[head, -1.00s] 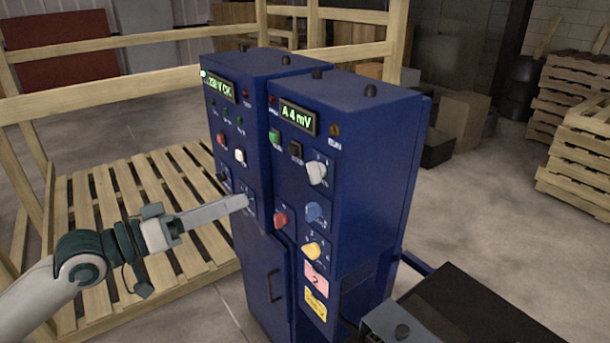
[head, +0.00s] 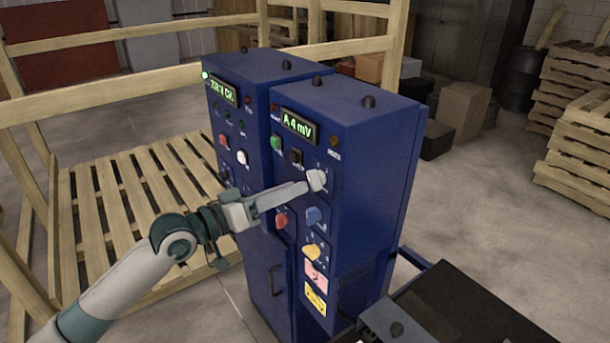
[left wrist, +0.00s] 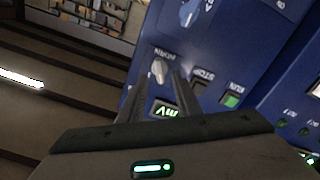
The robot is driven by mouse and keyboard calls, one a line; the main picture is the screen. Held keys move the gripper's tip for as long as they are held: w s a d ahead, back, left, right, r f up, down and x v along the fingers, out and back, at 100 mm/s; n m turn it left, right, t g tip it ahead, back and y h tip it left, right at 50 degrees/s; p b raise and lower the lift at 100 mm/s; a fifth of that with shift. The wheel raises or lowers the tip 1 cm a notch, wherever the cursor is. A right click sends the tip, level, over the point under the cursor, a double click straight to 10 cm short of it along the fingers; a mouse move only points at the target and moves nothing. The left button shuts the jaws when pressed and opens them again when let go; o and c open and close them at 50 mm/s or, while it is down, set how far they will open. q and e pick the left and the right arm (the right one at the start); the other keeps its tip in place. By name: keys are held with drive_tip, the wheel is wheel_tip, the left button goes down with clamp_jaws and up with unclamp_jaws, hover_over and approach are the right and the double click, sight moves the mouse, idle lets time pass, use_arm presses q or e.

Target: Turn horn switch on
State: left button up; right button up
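Two blue control cabinets stand side by side. On the right cabinet (head: 380,130), a white rotary knob (head: 317,180) sits at the upper right of the front panel. Contact is unclear. My right gripper is not in view.
A blue knob (head: 314,215), a yellow knob (head: 312,251) and a red knob (head: 281,221) lie below. A green button (head: 276,142) and black button (head: 296,157) lie up-left. The display (head: 299,126) reads "A 4 mV". A wooden pallet (head: 110,200) stands left.

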sight(310, 182)
use_arm(q)
drive_tip(key=shift+p+x, duration=0.7)
drive_tip(key=shift+x, duration=1.65)
drive_tip(key=shift+s, duration=0.1)
drive_tip(key=shift+c, duration=0.5)
clamp_jaws()
